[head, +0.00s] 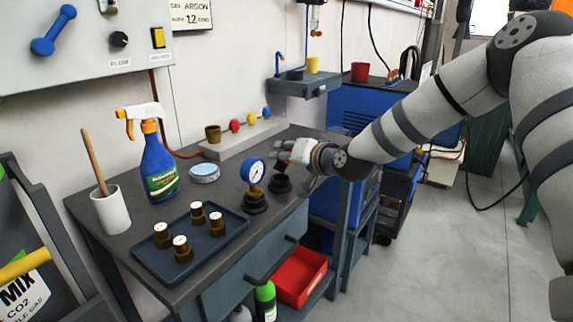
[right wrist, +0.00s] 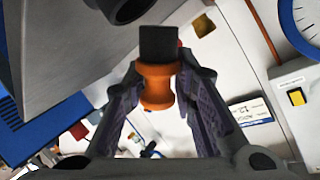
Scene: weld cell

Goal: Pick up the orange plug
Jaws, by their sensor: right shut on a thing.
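The orange plug (right wrist: 157,86) is between the two fingers of my right gripper (right wrist: 161,80) in the right wrist view. Its orange body is waisted, and a dark block-like part sticks up from it. The fingers are shut on it from both sides. The plug cannot be made out clearly there. My left gripper is in neither view.
A pressure gauge (head: 256,172) on a black base stands just left of my right gripper. A rail (head: 240,139) with coloured knobs lies behind. A tray (head: 146,255) of brass fittings, a spray bottle (head: 160,170) and a white cup (head: 110,211) are further left.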

